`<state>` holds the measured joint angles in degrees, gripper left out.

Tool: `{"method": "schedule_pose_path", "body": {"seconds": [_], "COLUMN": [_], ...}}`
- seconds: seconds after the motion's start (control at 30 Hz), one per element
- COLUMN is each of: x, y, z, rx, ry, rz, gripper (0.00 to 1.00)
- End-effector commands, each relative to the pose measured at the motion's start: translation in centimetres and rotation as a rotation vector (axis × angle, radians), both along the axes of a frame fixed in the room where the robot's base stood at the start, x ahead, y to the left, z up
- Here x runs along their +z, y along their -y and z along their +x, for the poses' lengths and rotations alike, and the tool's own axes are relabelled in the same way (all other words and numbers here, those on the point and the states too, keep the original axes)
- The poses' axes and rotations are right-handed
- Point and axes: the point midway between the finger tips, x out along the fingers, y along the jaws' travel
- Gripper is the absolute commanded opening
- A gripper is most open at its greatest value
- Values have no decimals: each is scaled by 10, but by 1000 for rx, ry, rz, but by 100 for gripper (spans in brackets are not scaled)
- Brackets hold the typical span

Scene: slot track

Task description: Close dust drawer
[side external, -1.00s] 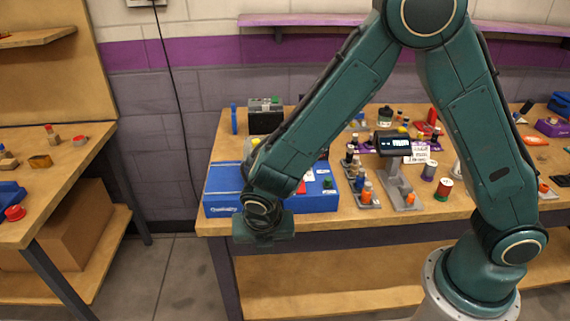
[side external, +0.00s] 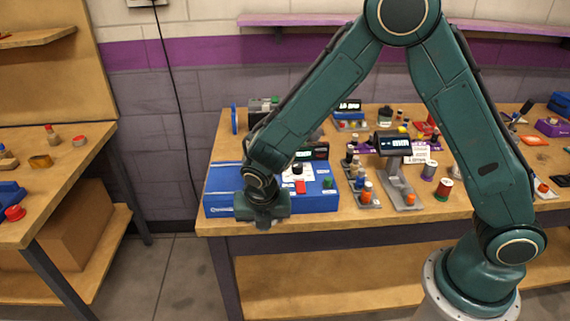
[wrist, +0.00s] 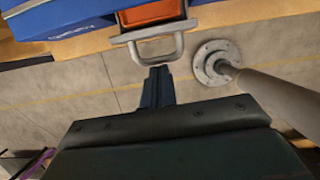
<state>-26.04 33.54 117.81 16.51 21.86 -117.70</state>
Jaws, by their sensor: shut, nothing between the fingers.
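The blue machine (side external: 318,201) sits at the left front of the bench, and its blue front edge also shows in the wrist view (wrist: 75,32). In the wrist view, the orange dust drawer (wrist: 150,12) sticks out from the blue body. A grey loop handle (wrist: 155,57) is on its front. My gripper (wrist: 160,72) is shut and empty, with its fingertips just outside the handle bar; I cannot tell whether they touch it. In the side view, my gripper (side external: 262,222) is in front of the machine's left part, and the drawer is hidden there.
A scale-like grey stand with a dark display (side external: 392,143) is right of the machine. Small bottles (side external: 366,190) and spools (side external: 443,188) stand on the bench. Another bench (side external: 70,160) is at the left. The floor in front of the machine is open.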

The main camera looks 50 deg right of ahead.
Motion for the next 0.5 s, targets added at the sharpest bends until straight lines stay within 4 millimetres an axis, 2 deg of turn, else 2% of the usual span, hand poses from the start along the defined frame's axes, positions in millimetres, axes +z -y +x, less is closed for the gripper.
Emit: {"method": "schedule_pose_path", "body": {"seconds": [0.2, 0.5], "x": [0, 0], "y": [17, 20], "z": [16, 19], "rx": [-2, -4], "ry": [-1, 5], "rz": [-1, -5], "gripper": [0, 0]}}
